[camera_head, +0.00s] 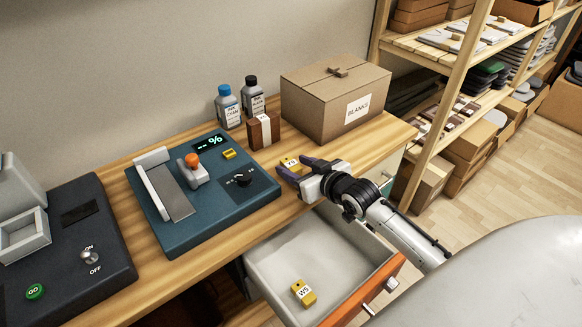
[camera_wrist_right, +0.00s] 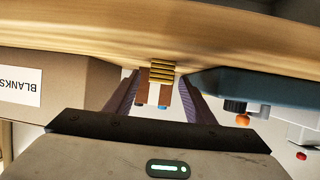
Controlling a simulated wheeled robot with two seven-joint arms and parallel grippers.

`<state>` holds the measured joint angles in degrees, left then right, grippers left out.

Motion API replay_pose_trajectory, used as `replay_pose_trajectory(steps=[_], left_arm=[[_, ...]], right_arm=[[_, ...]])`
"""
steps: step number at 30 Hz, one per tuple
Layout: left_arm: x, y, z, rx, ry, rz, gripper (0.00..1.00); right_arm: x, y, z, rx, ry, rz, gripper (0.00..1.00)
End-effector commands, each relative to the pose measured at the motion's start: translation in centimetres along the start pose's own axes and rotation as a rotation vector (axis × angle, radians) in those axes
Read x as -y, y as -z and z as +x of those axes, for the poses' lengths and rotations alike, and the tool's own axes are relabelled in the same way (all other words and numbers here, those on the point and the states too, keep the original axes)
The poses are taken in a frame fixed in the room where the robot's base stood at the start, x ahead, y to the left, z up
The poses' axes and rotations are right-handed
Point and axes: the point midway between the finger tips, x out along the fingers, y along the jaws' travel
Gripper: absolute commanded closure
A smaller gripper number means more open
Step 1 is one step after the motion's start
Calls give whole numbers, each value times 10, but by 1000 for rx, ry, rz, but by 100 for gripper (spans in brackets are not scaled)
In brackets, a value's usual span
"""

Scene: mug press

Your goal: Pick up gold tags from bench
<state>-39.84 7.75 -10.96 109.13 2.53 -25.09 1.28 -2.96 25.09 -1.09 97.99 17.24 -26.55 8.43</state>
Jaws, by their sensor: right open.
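A gold tag (camera_head: 290,163) with a white label lies on the wooden bench in front of the cardboard box. My right gripper (camera_head: 295,168) is open, low over the bench, with its dark fingers around or just short of this tag. In the right wrist view the tag (camera_wrist_right: 162,73) shows between the two finger ends (camera_wrist_right: 160,90); I cannot tell whether either finger touches it. A second gold tag (camera_head: 304,293) with a white label lies in the open drawer (camera_head: 279,257). A small yellow piece (camera_head: 229,154) sits on the blue press. My left gripper is not in view.
The blue press (camera_head: 210,215) with an orange-knobbed lever stands left of the gripper. A brown box (camera_head: 264,131), two ink bottles (camera_head: 229,106) and the BLANKS box (camera_head: 325,100) stand behind. A dark machine (camera_head: 75,250) is far left. The drawer juts out below my right arm.

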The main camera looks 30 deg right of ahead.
Motion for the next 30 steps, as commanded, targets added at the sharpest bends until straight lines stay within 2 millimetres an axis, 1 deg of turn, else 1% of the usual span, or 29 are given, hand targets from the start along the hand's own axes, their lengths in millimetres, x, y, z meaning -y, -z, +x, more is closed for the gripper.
replay_pose_trajectory(steps=[1, 5, 9, 13, 21, 27, 30], left_arm=[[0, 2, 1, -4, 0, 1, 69], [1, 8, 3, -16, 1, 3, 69], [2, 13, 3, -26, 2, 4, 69], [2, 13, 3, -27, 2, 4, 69], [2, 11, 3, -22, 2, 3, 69], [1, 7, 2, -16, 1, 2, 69], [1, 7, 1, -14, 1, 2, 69]], right_arm=[[0, 0, 8, -1, 0, 1, 51], [0, 0, 20, 0, 0, 1, 51], [0, 0, 23, 1, 0, 0, 51], [0, 0, 22, 1, 0, 0, 51], [0, 0, 22, 1, 0, 0, 96], [0, 0, 22, -1, 0, 0, 96], [0, 6, 20, -2, 0, -1, 96]])
